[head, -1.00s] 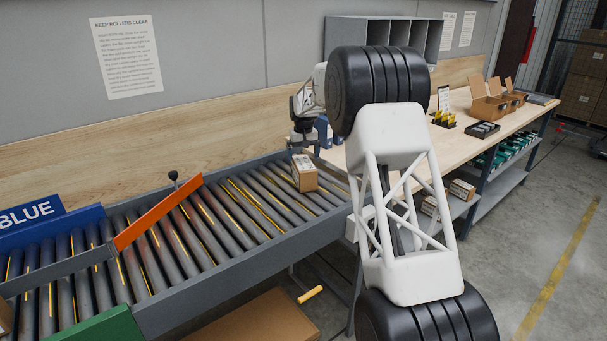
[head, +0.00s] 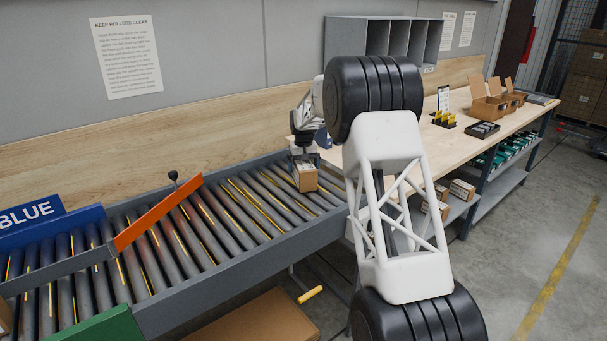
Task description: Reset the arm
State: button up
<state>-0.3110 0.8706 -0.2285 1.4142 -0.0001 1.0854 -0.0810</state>
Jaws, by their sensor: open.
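My gripper (head: 304,162) is at the far end of the roller conveyor, right above a small brown carton (head: 305,181). Its jaws are open and small in the view, and whether they touch the carton cannot be told. The carton sits upright on the rollers. An orange bar (head: 158,212) lies slantwise across the conveyor (head: 225,270), with a black knob (head: 173,176) on a post near its far end. My arm's large links hide part of the bench behind.
A blue sign (head: 32,215) and a green panel (head: 110,326) stand at the conveyor's left end. A wooden bench (head: 455,120) at right holds open boxes (head: 488,105) and a black tray (head: 482,130). The rollers between the orange bar and the carton are clear.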

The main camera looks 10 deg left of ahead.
jog(key=shift+c, duration=0.2)
dwell(0.3)
jog(key=c, duration=1.7)
jog(key=shift+r, duration=0.15)
grip_shut()
jog(key=shift+r, duration=0.2)
jog(key=shift+r, duration=1.55)
jog(key=s+d, duration=0.2)
jog(key=s, duration=0.5)
jog(key=s+d+r, duration=0.1)
jog(key=s+d, duration=0.1)
jog(key=s, duration=0.6)
jog(key=shift+d+r, duration=0.2)
jog(key=shift+d, duration=0.2)
jog(key=shift+d, duration=0.15)
